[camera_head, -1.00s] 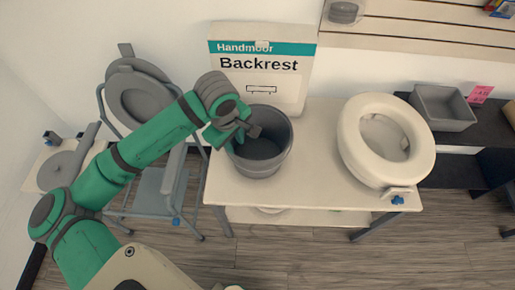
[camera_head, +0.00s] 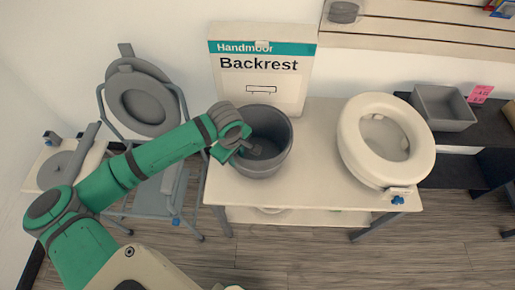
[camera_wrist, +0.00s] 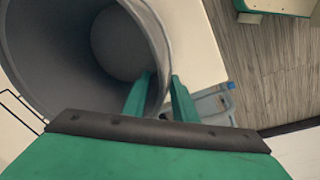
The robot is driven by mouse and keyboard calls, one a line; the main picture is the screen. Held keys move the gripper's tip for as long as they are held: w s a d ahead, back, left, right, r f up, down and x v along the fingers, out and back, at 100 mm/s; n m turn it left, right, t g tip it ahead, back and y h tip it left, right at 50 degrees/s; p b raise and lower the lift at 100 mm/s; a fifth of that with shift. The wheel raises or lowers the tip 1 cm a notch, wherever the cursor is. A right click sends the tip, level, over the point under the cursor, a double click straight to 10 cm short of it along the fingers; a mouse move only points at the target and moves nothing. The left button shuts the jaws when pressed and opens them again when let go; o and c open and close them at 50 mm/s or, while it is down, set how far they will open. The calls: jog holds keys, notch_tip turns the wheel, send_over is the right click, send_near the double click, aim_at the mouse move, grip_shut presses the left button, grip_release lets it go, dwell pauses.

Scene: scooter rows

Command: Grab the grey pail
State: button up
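The grey pail (camera_head: 276,160) stands upright on a cream table, in front of the Backrest box. My gripper (camera_head: 250,150) is at the left side of its rim, reaching down into the mouth in the head view. In the wrist view the pail (camera_wrist: 50,60) fills the left side. There the two green fingers of my gripper (camera_wrist: 160,95) stand apart with the pail's wall between them, one finger inside and one outside. The gripper looks open; contact with the wall cannot be made out.
The Backrest box (camera_head: 262,85) stands right behind the pail. A white raised toilet seat (camera_head: 350,150) is on the table (camera_head: 310,190) to the right. A grey commode chair (camera_head: 150,185) stands left of the table. A grey bin (camera_head: 443,108) sits on a dark shelf at right.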

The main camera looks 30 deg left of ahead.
jog(key=shift+f, duration=0.3)
grip_shut()
jog(key=shift+r, duration=0.1)
dwell(1.1)
